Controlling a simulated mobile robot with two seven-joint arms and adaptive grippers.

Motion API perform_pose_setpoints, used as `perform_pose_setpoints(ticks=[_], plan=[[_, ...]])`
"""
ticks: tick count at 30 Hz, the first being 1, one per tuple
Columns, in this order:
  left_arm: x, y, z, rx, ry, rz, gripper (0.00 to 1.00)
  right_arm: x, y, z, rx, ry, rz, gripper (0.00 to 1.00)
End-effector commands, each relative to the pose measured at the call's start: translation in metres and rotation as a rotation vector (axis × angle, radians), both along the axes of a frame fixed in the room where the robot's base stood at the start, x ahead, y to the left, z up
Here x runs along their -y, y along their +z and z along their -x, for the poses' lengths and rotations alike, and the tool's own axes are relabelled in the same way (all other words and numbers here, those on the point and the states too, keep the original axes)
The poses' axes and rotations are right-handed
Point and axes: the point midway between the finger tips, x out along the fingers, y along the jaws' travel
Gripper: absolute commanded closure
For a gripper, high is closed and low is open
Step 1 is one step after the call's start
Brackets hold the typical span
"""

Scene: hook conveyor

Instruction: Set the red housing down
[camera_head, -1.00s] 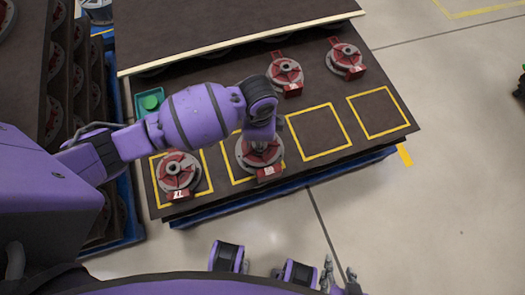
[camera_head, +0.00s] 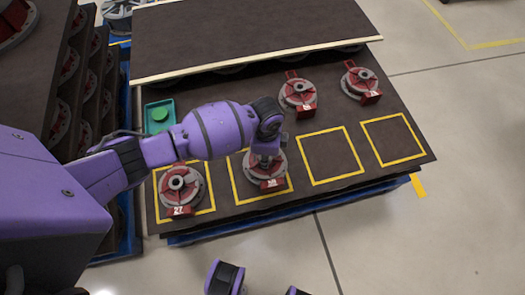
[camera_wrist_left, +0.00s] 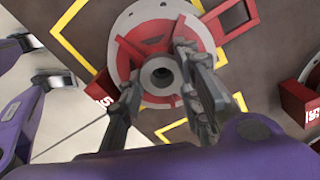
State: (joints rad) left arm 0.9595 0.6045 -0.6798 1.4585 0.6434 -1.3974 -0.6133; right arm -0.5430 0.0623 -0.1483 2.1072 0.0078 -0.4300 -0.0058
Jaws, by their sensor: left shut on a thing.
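The red housing (camera_head: 270,183), a grey round flange with red ribs, is at the second yellow square from the left on the dark table. My left gripper (camera_head: 266,156) comes down over it from above. In the left wrist view the fingers (camera_wrist_left: 163,88) are on either side of the grey hub of the housing (camera_wrist_left: 150,30), shut on it. The housing looks level and lies mostly within the yellow outline; whether it touches the surface cannot be told.
Another red housing (camera_head: 180,190) is in the leftmost square. Two more housings (camera_head: 298,93) (camera_head: 361,82) stand farther back. Two yellow squares (camera_head: 331,156) (camera_head: 392,139) on the right are empty. A green tray (camera_head: 159,117) with a round green button lies behind my left arm.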

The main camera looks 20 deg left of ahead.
Motion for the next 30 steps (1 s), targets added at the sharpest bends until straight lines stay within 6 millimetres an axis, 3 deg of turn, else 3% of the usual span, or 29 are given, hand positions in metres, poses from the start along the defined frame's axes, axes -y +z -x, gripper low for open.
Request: perform_pose_setpoints(ticks=[10,11,15,25,30], plan=[[0.002,0.002,-0.004,0.008,-0.001,0.003,1.00,0.000,0.002,-0.002,0.005,-0.001,0.000,0.60],[0.001,0.000,-0.002,0.003,-0.001,0.000,0.66,0.000,0.002,-0.003,0.006,-0.001,0.000,0.60],[0.001,0.000,-0.002,0.003,-0.001,0.000,0.49,0.000,0.002,-0.005,0.009,0.000,0.000,0.60],[0.001,0.002,-0.002,0.004,-0.001,0.001,0.49,-0.001,0.002,-0.008,0.015,0.002,-0.001,0.60],[0.001,0.023,-0.003,0.006,-0.002,0.002,0.49,-0.001,0.009,-0.010,0.019,0.003,0.000,0.60]])
